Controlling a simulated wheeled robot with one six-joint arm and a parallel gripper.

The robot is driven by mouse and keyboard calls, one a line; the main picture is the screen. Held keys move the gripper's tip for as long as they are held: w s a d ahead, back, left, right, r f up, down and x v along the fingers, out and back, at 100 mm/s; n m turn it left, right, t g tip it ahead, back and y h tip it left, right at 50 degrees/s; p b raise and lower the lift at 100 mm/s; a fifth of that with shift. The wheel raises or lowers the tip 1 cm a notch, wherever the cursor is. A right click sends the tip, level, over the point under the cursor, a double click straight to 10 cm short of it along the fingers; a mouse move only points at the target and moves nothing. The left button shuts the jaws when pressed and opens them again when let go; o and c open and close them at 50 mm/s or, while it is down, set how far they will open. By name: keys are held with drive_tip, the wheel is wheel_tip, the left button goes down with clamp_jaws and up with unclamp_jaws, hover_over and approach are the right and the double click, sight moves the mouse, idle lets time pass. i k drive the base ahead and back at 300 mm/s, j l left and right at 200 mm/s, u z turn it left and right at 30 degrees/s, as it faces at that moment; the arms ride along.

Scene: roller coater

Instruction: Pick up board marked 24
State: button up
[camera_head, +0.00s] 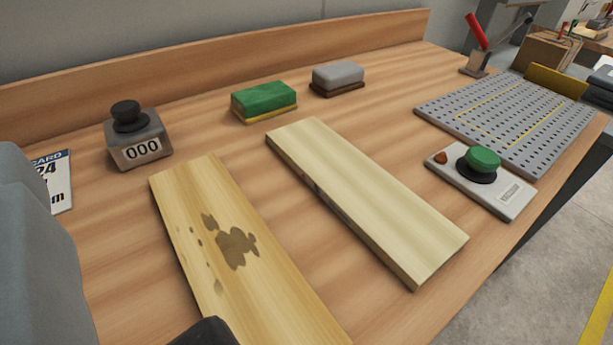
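Two pale wooden boards lie flat on the bench, side by side and apart. The left board (195,215) has dark brown stains on its top, and its near end runs out of the picture. The right board (365,195) is plain on top, with a small dark mark on its left long edge. I can read no 24 on either board. A white card (60,180) at the far left shows "CARD" and "24", partly hidden by a grey part of mine. A dark rounded tip, seemingly of my gripper (207,332), shows at the bottom edge, overlapping the left board; its fingers cannot be made out.
The wooden bench (300,245) has a raised back edge. A grey counter block (138,150) reading 000, a green-topped block (264,101) and a grey-topped block (338,78) stand behind the boards. A green button box (483,180) and perforated plate (510,115) lie right.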

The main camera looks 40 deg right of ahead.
sight(236, 270)
drive_tip(key=k+l+u, duration=0.1)
drive_tip(key=l+u, duration=0.3)
drive_tip(key=k+l+u, duration=0.15)
drive_tip(key=u, duration=0.3)
drive_tip(key=k+l+u, duration=0.25)
drive_tip(key=k+l, duration=0.35)
drive_tip(key=l, duration=0.25)
drive_tip(key=k+l+u, duration=0.2)
drive_tip(key=k+l, duration=1.15)
drive_tip(key=l, duration=0.1)
